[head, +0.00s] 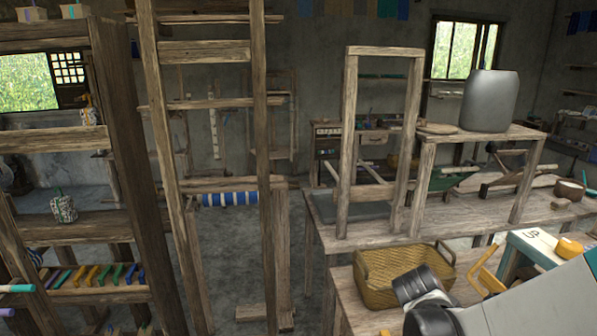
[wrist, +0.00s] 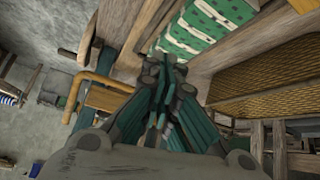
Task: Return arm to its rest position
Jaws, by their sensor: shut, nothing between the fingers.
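My gripper (wrist: 166,75) shows in the wrist view, its dark and teal fingers drawn together with nothing seen between them. Beyond the fingertips, a green patterned cloth (wrist: 195,35) lies between wooden beams. A yellow-orange bar (wrist: 98,82) is to the left of the fingers. In the head view, only light grey and dark links of my arm show at the lower right; the fingers are not visible there.
A woven basket (head: 380,290) stands on the low wooden bench, close to my arm; a woven surface (wrist: 270,85) shows in the wrist view. Loom posts (head: 168,160) stand left.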

